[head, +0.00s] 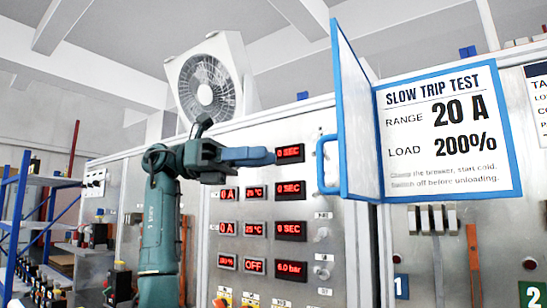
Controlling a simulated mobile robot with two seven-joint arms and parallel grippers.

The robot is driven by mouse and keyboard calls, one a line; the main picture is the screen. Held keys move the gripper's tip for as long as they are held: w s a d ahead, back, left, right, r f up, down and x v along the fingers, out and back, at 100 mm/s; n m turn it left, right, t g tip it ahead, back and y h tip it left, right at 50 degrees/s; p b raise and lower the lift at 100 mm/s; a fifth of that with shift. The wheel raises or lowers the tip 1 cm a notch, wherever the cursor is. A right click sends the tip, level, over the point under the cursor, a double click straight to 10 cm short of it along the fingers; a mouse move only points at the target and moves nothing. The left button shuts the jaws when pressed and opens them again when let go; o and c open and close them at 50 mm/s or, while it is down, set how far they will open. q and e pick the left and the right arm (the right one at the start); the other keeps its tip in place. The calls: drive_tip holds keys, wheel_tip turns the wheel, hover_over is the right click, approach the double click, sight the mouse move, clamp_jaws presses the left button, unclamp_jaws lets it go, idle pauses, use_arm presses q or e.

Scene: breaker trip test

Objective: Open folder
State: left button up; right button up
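The folder's blue-edged cover (350,118) stands swung out from the panel, seen nearly edge-on. A blue handle (322,166) is on its left edge. To its right, the folder's inside page (450,128) shows "SLOW TRIP TEST", range 20 A and load 200%. My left gripper (272,156) is in front of the panel, pointing right, with its blue fingers left of the handle. A gap shows between fingertips and handle in the picture. The fingers overlap from this side, so their opening cannot be told. My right gripper is out of view.
The grey test panel (262,212) carries red displays (290,190), knobs and buttons below and behind the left gripper. A white fan (207,85) stands above it. Levers (432,219) sit below the page. Blue shelving (22,215) stands at the left.

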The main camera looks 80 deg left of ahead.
use_arm(q)
drive_tip(key=shift+v, duration=1.35)
